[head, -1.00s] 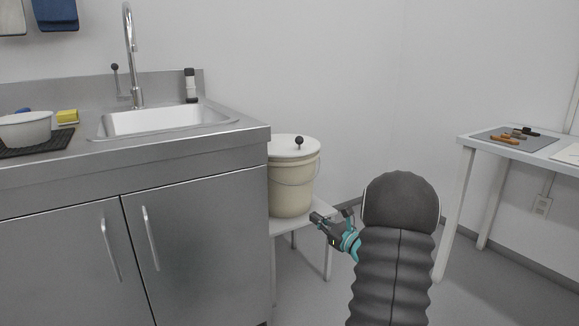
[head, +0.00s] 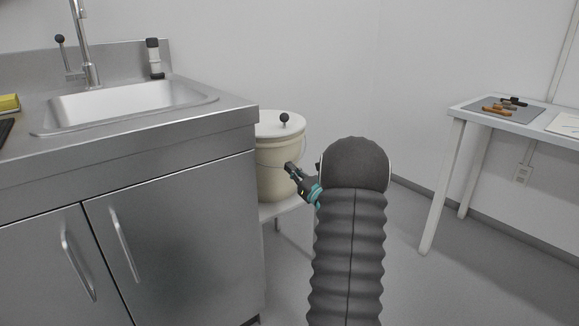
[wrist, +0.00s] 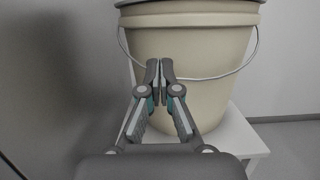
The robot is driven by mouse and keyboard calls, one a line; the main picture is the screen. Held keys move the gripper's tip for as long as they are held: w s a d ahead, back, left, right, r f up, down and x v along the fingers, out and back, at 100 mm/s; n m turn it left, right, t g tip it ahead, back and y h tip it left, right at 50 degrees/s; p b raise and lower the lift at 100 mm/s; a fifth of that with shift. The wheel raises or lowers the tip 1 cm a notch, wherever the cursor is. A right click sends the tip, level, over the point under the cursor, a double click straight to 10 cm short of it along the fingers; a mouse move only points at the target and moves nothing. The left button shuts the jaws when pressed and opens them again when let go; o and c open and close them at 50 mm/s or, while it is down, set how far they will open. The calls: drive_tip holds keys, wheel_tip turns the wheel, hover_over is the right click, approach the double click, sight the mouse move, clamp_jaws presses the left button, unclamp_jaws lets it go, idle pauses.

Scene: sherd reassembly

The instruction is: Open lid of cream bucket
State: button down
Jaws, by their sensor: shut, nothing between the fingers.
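The cream bucket (head: 283,172) stands upright on a low white stool, right of the sink cabinet. Its pale lid (head: 273,127) is on, with a round black knob (head: 285,118) on top. In the wrist view the bucket (wrist: 190,45) fills the upper middle, its wire handle (wrist: 222,74) hangs down across the front, and only the lid's edge shows at the top. My gripper (head: 290,167) is in front of the bucket's side, below the lid. In the wrist view its fingers (wrist: 160,68) are together and empty; whether they touch the bucket cannot be told.
The steel sink cabinet (head: 180,235) stands close on the bucket's left. The white stool (head: 268,211) is partly hidden. A white table (head: 480,113) with small tools on a grey mat stands at the right. Floor between is clear.

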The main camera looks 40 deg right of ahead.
sight(272, 140)
drive_tip(key=x, duration=0.6)
drive_tip(key=shift+w, duration=0.35)
drive_tip(key=r, duration=0.3)
drive_tip(key=shift+w+r, duration=0.1)
drive_tip(key=shift+w, duration=0.2)
drive_tip(key=shift+r, duration=0.55)
